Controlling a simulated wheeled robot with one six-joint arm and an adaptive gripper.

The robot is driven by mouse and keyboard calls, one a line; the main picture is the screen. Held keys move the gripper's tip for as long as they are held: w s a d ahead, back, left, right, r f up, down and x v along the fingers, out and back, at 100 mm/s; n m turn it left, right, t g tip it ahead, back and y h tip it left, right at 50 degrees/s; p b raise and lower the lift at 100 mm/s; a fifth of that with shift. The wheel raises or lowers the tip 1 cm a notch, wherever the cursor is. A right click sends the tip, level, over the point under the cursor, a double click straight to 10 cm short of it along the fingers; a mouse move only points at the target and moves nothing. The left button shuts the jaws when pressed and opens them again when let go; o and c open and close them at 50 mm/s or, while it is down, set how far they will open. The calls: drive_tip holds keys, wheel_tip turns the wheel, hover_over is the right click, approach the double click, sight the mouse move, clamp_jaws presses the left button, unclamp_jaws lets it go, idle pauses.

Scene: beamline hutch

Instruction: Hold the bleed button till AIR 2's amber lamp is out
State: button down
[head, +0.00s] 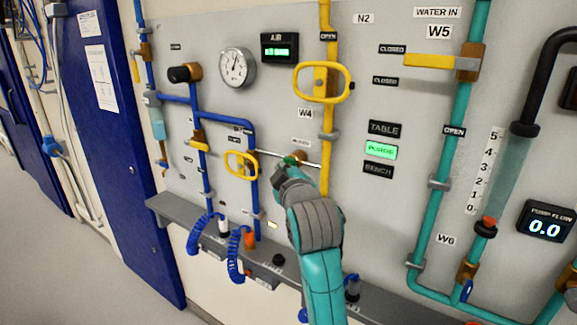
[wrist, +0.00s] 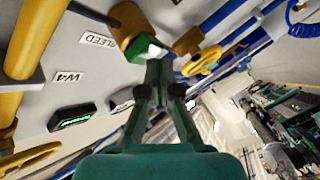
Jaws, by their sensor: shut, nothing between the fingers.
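In the wrist view a green button (wrist: 146,49) sits on a brass block (wrist: 126,24) beside a label reading BLEED (wrist: 97,41). My gripper (wrist: 158,66) is shut, with nothing between its fingers, and its tips are at the green button. I cannot tell whether the button is pressed in. In the head view my gripper (head: 286,168) hides most of the button; part of the brass block (head: 299,156) shows above it. A small pale yellow lit lamp (head: 272,225) shows on the panel left of my arm. Its label is too small to read.
Yellow valve handles (head: 323,83) (head: 241,165) stick out near my gripper. A grey ledge (head: 178,212) with coiled blue hoses (head: 199,233) runs below. A PURGE sign (head: 381,150) is lit green. A teal pipe (head: 447,150) stands at the right.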

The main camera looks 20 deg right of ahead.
drive_tip(key=shift+w+d, duration=0.35)
drive_tip(key=shift+d, duration=0.15)
idle(2.1)
drive_tip(key=shift+a, duration=0.15)
idle(1.5)
drive_tip(key=shift+s+a, duration=0.6)
drive_tip(key=shift+a, duration=0.1)
drive_tip(key=s+a, duration=0.1)
drive_tip(key=a, duration=0.1)
drive_tip(key=s+a, duration=0.2)
idle(0.5)
drive_tip(key=shift+f, duration=0.1)
